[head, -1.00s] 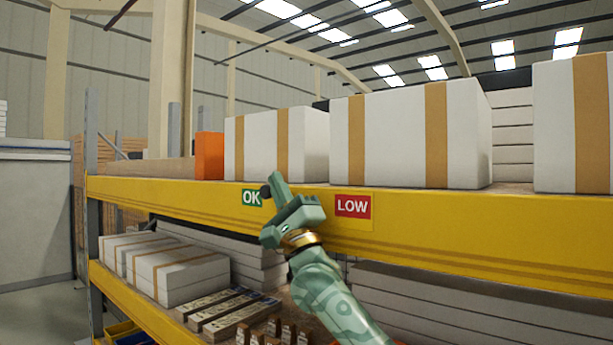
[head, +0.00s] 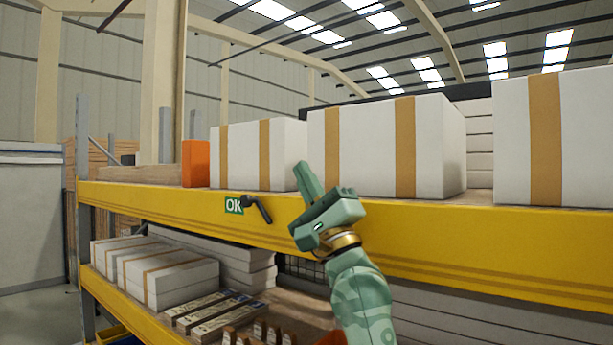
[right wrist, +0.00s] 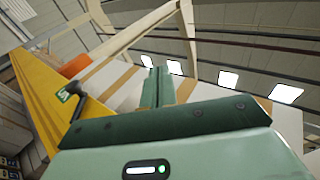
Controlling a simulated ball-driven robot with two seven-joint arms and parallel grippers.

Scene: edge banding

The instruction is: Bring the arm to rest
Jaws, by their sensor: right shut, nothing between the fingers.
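My right gripper (head: 306,180) is raised in front of the yellow shelf beam (head: 420,236), to the right of the green OK sign (head: 234,205). Its fingers point up and are closed together with nothing between them. In the right wrist view the shut fingers (right wrist: 157,85) point toward the white boxes and the roof. A small black handle-like piece (head: 258,207) sits on the beam at the right edge of the OK sign. It also shows in the right wrist view (right wrist: 76,96). The red LOW sign is not visible now. My left gripper is not in view.
White boxes with tan bands (head: 385,150) stand on the upper shelf, with an orange box (head: 196,163) at their left. Banded white packs (head: 165,277) and smaller stacks (head: 213,315) lie on the lower shelf. The aisle at the left is open floor.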

